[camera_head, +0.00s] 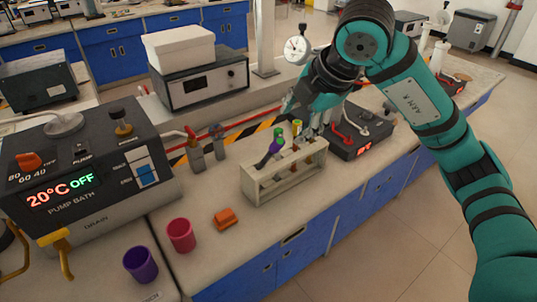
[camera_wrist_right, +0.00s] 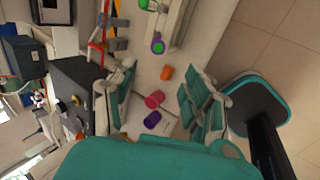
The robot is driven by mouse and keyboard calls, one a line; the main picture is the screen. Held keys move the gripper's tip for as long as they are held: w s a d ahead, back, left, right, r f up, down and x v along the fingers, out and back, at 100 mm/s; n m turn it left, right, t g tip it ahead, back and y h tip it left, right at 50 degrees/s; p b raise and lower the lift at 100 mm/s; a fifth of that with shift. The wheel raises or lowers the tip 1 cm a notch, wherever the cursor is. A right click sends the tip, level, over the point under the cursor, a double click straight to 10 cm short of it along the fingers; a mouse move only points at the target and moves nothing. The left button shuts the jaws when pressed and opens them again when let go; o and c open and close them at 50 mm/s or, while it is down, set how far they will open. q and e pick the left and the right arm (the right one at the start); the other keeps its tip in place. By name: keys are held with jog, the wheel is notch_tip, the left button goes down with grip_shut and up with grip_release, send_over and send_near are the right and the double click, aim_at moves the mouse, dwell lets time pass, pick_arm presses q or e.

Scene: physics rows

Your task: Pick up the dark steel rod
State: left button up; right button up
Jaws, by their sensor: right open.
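A pale rack (camera_head: 284,178) stands on the bench and holds several slim upright pieces. A purple-topped piece (camera_head: 272,149) leans in it beside a green top (camera_head: 278,133) and a yellow top (camera_head: 297,126). I cannot tell which piece, if any, is the dark steel rod. My right gripper (camera_head: 300,118) is above and behind the rack, partly merging with the pieces there. In the right wrist view the gripper (camera_wrist_right: 162,100) has its fingers wide apart with nothing between them. The rack (camera_wrist_right: 181,22) shows beyond them at the top. My left gripper is out of view.
A red cup (camera_head: 181,236), a purple cup (camera_head: 140,265) and an orange block (camera_head: 226,218) stand left of the rack. A pump bath (camera_head: 90,205) is at the left. A dark device with a red display (camera_head: 358,140) sits close right of the rack.

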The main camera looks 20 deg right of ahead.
aim_at(279, 143)
jog(key=p+x, duration=0.1)
jog(key=x, duration=0.8)
jog(key=shift+w+a+f+p, duration=0.1)
jog(key=shift+w+f+p, duration=0.25)
jog(key=shift+f+p, duration=0.05)
jog(key=p+x, duration=0.1)
jog(key=x, duration=0.3)
jog(key=shift+w+f, duration=0.1)
jog(key=shift+w, duration=0.1)
jog(key=shift+c, duration=0.3)
grip_shut()
